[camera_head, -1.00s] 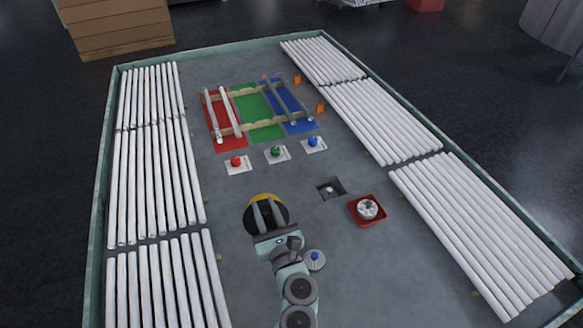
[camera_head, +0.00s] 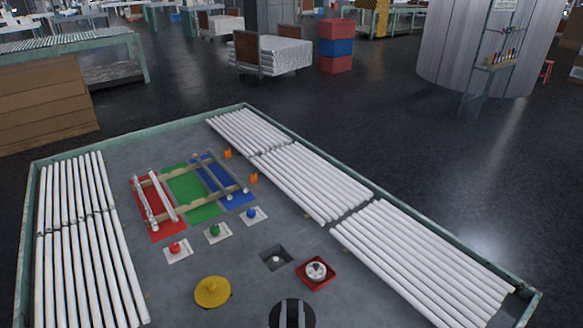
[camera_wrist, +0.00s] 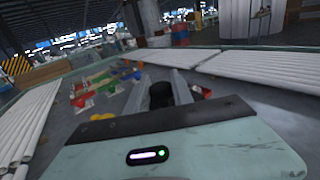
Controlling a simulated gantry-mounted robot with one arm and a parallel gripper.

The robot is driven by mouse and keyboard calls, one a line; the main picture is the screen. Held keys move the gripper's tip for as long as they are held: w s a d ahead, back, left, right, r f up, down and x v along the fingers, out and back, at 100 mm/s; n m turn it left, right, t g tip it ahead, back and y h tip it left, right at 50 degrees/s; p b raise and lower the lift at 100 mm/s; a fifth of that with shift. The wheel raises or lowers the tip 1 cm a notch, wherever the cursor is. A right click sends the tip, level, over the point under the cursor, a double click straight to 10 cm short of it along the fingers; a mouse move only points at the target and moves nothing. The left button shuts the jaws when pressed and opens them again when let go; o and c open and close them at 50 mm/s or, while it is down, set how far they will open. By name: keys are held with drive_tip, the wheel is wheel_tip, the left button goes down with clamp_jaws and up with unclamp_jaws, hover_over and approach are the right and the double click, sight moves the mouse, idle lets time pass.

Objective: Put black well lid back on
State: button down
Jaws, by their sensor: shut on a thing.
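The black lid (camera_head: 275,314) is a dark disc at the bottom edge of the head view, cut off by the frame. My gripper (camera_head: 292,310) is over its middle. In the wrist view my gripper (camera_wrist: 160,83) is shut on the black lid's dark knob (camera_wrist: 160,97), between the two grey fingers. A yellow disc (camera_head: 212,291) lies uncovered on the table to the left of the lid; it also shows in the wrist view (camera_wrist: 103,116). A square dark recess (camera_head: 270,264) with a small pale thing in it lies beyond the lid.
A red square tray (camera_head: 331,283) holds a round grey piece, right of the recess. Red, green and blue buttons (camera_head: 214,230) and a rod rack (camera_head: 186,186) stand farther back. White tubes (camera_head: 405,265) line both sides. Bare table lies between disc and recess.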

drive_tip(key=s+r+p, duration=0.4)
drive_tip(key=r+p, duration=0.7)
drive_tip(key=p, duration=0.1)
drive_tip(key=s+r+p, duration=0.5)
drive_tip(key=r+p, duration=0.6)
drive_tip(key=p, duration=0.2)
drive_tip(key=shift+s+r, duration=0.25)
drive_tip(key=shift+r, duration=0.05)
